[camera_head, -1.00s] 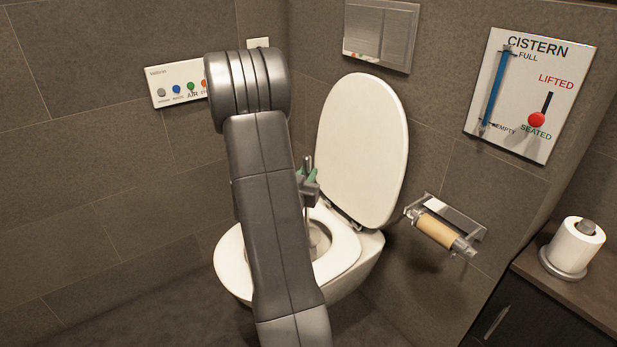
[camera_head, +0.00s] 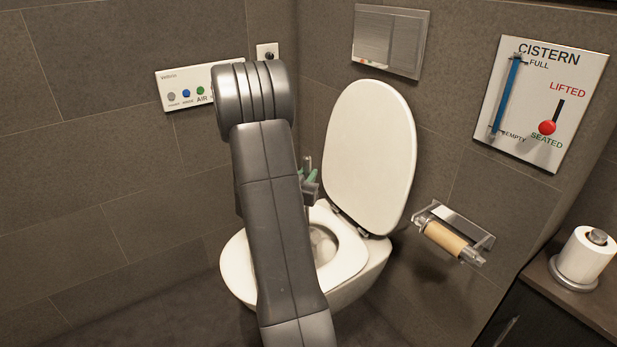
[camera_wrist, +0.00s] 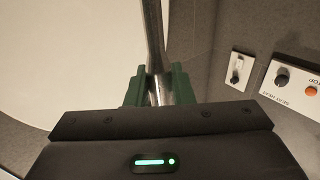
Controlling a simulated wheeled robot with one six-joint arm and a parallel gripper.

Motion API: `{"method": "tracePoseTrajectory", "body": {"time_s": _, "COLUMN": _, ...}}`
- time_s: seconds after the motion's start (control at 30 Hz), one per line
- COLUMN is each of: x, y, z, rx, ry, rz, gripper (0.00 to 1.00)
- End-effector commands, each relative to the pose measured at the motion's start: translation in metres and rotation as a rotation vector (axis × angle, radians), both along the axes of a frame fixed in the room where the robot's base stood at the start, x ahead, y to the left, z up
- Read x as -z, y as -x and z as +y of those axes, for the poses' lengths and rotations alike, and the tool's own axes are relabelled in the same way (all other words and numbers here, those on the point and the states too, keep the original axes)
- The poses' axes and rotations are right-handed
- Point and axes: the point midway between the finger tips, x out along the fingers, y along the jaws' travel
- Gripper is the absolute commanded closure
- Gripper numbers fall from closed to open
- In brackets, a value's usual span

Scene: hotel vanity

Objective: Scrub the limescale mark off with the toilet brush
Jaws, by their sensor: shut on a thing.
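The toilet (camera_head: 360,274) stands against the wall with its lid (camera_head: 370,155) raised and its seat down over the bowl. My gripper (camera_head: 309,182) is above the bowl, mostly behind my arm in the head view. In the wrist view, my gripper (camera_wrist: 158,90) has its green fingers shut on the metal handle of the toilet brush (camera_wrist: 153,40). The brush handle stands roughly upright in the grip. The brush head is hidden from the wrist view and cannot be made out in the head view. I cannot see the limescale mark; my arm covers part of the bowl.
A flush plate (camera_head: 390,41) and a cistern panel (camera_head: 545,103) are on the wall. A paper holder (camera_head: 453,234) sticks out right of the toilet. A spare roll (camera_head: 584,257) stands on the counter (camera_head: 585,305). A button panel (camera_head: 185,88) is behind my arm.

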Motion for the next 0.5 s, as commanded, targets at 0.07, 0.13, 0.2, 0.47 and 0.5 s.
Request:
{"method": "tracePoseTrajectory", "body": {"time_s": 0.07, "x": -0.0014, "y": -0.0042, "z": 0.0031, "rx": -0.001, "ry": 0.000, "rz": -0.002, "gripper": 1.00}}
{"method": "tracePoseTrajectory", "body": {"time_s": 0.13, "x": -0.0018, "y": -0.0073, "z": 0.0053, "rx": -0.001, "ry": 0.000, "rz": -0.002, "gripper": 1.00}}
{"method": "tracePoseTrajectory", "body": {"time_s": 0.2, "x": -0.0021, "y": -0.0098, "z": 0.0072, "rx": -0.001, "ry": 0.001, "rz": -0.002, "gripper": 1.00}}
{"method": "tracePoseTrajectory", "body": {"time_s": 0.47, "x": -0.0008, "y": -0.0071, "z": 0.0052, "rx": 0.000, "ry": 0.001, "rz": -0.002, "gripper": 1.00}}
{"method": "tracePoseTrajectory", "body": {"time_s": 0.5, "x": -0.0002, "y": -0.0055, "z": 0.0039, "rx": 0.000, "ry": 0.001, "rz": -0.002, "gripper": 1.00}}
